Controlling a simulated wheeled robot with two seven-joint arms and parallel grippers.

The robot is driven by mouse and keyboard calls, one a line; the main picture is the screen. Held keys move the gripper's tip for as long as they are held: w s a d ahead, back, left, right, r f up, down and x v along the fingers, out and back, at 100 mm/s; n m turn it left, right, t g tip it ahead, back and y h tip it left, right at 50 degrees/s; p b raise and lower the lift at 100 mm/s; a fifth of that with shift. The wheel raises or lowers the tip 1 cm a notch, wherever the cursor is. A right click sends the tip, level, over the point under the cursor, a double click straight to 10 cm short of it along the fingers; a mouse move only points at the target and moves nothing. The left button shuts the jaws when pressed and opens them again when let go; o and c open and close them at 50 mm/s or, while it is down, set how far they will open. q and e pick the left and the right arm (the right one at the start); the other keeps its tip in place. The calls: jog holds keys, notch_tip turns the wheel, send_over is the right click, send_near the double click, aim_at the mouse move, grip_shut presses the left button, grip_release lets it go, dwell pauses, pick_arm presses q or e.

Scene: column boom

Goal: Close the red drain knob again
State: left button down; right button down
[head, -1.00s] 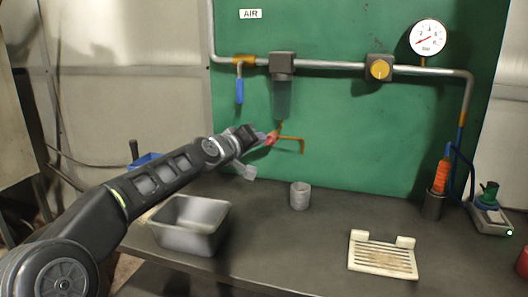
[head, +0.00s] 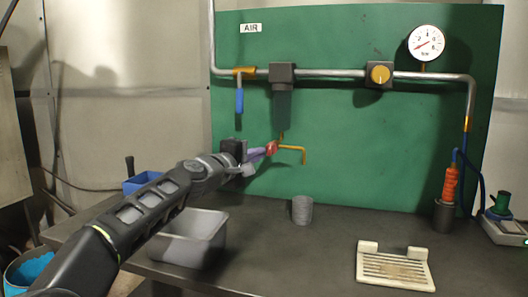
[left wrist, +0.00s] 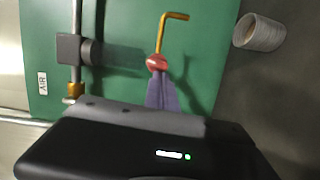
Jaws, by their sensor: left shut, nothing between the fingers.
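The red drain knob (head: 272,148) sits under the dark filter bowl (head: 283,107), with a brass bent outlet pipe (head: 293,149) beside it. My left gripper (head: 262,152) is at the knob, its purplish fingers shut with nothing between them. In the left wrist view, the knob (left wrist: 157,63) shows at the tips of the fingers (left wrist: 160,88), with the brass pipe (left wrist: 168,30) beyond it. The fingertips touch or nearly touch the knob; I cannot tell which. My right gripper is in neither view.
A grey cup (head: 302,210) stands on the bench below the outlet. A metal tray (head: 190,240) is under my left arm, and a cream slotted rack (head: 395,266) lies at right. A blue-handled valve (head: 239,100), yellow regulator knob (head: 380,74) and gauge (head: 426,43) are on the pipe above.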

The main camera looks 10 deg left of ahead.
pick_arm(q)
jog(key=shift+f+n+b, duration=0.15)
jog(key=shift+n+b, duration=0.25)
jog(key=shift+n, duration=0.1)
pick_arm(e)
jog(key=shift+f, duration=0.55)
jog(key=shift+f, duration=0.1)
